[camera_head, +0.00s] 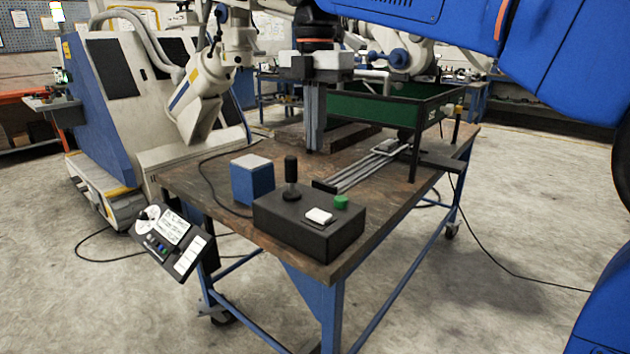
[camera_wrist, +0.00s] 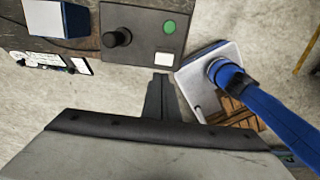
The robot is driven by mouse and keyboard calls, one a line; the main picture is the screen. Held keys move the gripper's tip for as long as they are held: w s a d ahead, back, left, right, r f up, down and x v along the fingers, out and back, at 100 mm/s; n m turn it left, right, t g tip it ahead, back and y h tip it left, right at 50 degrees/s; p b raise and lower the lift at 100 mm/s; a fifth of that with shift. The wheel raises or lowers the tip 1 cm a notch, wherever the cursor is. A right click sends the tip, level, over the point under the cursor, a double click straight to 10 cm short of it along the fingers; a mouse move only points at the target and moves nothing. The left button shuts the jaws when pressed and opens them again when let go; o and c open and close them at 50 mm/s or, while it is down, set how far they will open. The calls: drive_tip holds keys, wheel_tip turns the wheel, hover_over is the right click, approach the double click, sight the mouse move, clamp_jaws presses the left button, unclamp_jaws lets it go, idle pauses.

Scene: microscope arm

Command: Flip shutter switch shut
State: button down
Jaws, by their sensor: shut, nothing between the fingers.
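A black control box (camera_head: 290,230) sits at the near corner of the wooden table. It carries a black joystick (camera_head: 291,178), a green button (camera_head: 341,201) and a white switch (camera_head: 319,215), which looks like the shutter switch. Its tilt is too small to tell. In the wrist view the box (camera_wrist: 142,45) shows the white switch (camera_wrist: 162,58) at its lower edge. My gripper (camera_head: 312,150) points down with its fingers together and empty, raised above the table. In the wrist view my fingertips (camera_wrist: 160,80) appear just below the white switch, apart from it.
A blue box with a pale top (camera_head: 252,182) stands left of the control box. A tilted panel (camera_head: 172,240) hangs off the table's left edge. Metal rails (camera_head: 365,168) and a green-walled tray (camera_head: 385,105) lie behind. The wooden table (camera_head: 215,190) has bare patches.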

sight(317, 213)
wheel_tip(317, 213, down, 14)
drive_tip(key=shift+r, duration=0.1)
idle(0.5)
drive_tip(key=shift+w+a+f+g+h, duration=0.1)
drive_tip(key=shift+a+f+g+h, duration=0.05)
drive_tip(key=shift+f+g+h, duration=0.15)
idle(0.3)
drive_tip(key=shift+s+d, duration=0.25)
drive_tip(key=shift+d, duration=0.05)
drive_tip(key=shift+s+d, duration=0.3)
drive_tip(key=shift+d, duration=0.1)
drive_tip(key=shift+r, duration=0.1)
drive_tip(key=shift+r, duration=0.5)
wheel_tip(317, 213, up, 13)
drive_tip(key=shift+w+a+r, duration=0.15)
drive_tip(key=shift+w+a, duration=0.2)
drive_tip(key=shift+a, duration=0.1)
